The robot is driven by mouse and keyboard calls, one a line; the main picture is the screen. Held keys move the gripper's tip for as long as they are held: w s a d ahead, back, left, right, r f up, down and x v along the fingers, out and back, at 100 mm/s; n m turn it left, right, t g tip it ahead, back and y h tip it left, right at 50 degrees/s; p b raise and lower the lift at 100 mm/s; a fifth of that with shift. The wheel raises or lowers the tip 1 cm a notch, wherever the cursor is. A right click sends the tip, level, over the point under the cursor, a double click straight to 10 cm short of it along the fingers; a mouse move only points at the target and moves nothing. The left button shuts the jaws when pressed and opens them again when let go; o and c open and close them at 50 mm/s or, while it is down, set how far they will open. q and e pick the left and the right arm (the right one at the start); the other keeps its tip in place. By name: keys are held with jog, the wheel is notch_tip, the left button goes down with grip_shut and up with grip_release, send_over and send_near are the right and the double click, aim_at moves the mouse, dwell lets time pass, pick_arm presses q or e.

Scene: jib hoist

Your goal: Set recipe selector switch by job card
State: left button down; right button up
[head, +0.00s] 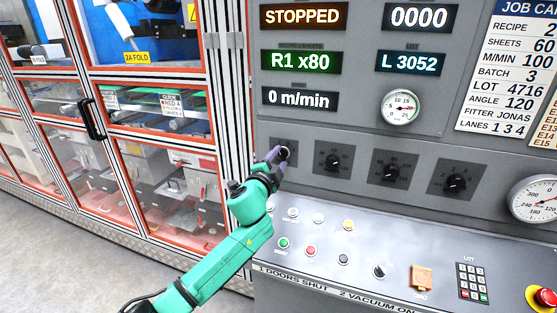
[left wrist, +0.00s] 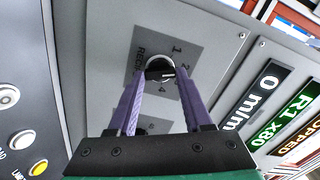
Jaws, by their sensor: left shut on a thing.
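The recipe selector switch (left wrist: 158,64) is a round dark knob with a pale pointer mark, on a grey plate marked with numbers in the left wrist view. My left gripper (left wrist: 160,80) has its two purple fingers closed on either side of this knob. In the head view the left gripper (head: 279,156) reaches the leftmost knob of the row, which it largely hides. The job card (head: 515,65) at the upper right reads RECIPE 2. The display (head: 300,61) reads R1 x80. My right gripper is not in view.
Several similar dark knobs, the nearest one (head: 333,162), run to the right of the switch. Below, a sloped desk (head: 310,262) carries push buttons, a keypad (head: 472,283) and a red emergency stop (head: 545,297). A glazed guard door (head: 165,185) stands at the left.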

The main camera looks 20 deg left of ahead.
pick_arm(q)
jog(key=shift+c, duration=1.6)
grip_release()
jog(key=shift+s, duration=0.1)
jog(key=s+b, duration=0.3)
jog(key=s, duration=1.1)
jog(key=shift+s+a, duration=0.2)
jog(key=shift+a, duration=0.25)
